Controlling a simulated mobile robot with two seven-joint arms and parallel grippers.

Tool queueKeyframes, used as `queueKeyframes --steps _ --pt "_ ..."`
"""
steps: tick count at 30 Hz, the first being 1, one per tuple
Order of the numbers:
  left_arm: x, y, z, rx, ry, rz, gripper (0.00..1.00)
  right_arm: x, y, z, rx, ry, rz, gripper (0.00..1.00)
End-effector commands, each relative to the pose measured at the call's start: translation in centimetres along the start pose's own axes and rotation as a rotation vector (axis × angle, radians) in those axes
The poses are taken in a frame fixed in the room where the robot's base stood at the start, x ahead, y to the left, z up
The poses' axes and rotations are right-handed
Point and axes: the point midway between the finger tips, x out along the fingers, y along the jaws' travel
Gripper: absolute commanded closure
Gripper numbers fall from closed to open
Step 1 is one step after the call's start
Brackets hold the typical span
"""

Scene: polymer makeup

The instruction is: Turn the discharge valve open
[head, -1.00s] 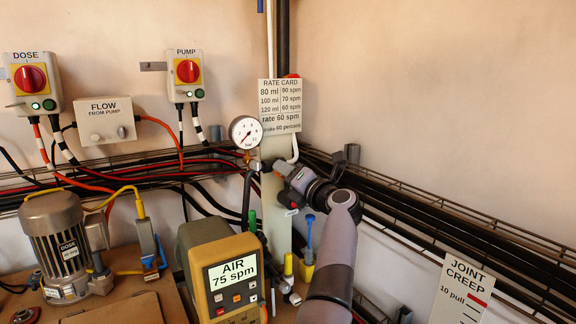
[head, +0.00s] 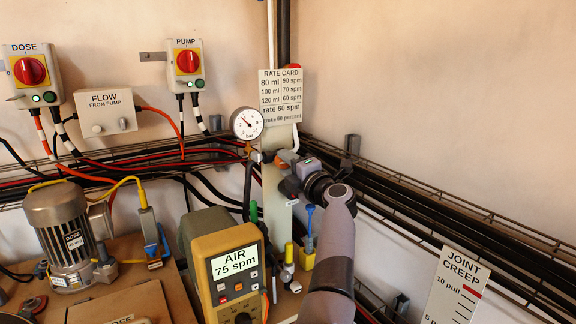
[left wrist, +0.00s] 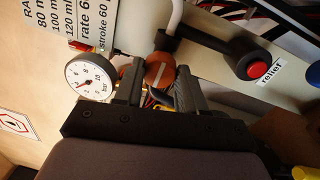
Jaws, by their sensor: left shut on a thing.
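An orange-brown round knob with a pale slot, which I take to be the discharge valve handle, sits between the fingers of my left gripper (left wrist: 158,88) in the left wrist view (left wrist: 160,70). The gripper is shut on it. In the head view my left gripper (head: 279,158) is at the pale upright panel, just right of and below the round pressure gauge (head: 246,123). The gauge also shows in the left wrist view (left wrist: 90,78), left of the fingers. The pipework behind the fingers is mostly hidden. My right gripper is not in view.
A black arm with a red-tipped end (left wrist: 259,68), labelled relief, is close to the right of the fingers. The rate card (head: 281,97) hangs above. The yellow AIR controller (head: 230,270) stands below left. Black pipes and wire trays run along the walls.

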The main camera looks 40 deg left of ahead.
Motion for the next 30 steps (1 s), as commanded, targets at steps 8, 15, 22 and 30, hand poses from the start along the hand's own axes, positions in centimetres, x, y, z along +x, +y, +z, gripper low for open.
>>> queueKeyframes --steps 8,15,22,30 --pt "-0.04 -0.02 0.03 0.009 -0.001 0.0 0.91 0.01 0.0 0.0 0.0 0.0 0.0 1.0" --pt "-0.04 -0.02 0.03 0.008 -0.001 0.0 0.35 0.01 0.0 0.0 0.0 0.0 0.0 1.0" --pt "-0.02 -0.02 0.02 0.006 -0.001 0.0 0.35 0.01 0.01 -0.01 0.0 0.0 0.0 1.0" --pt "-0.14 -0.06 0.06 0.005 -0.001 -0.001 0.35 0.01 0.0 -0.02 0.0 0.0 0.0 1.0"
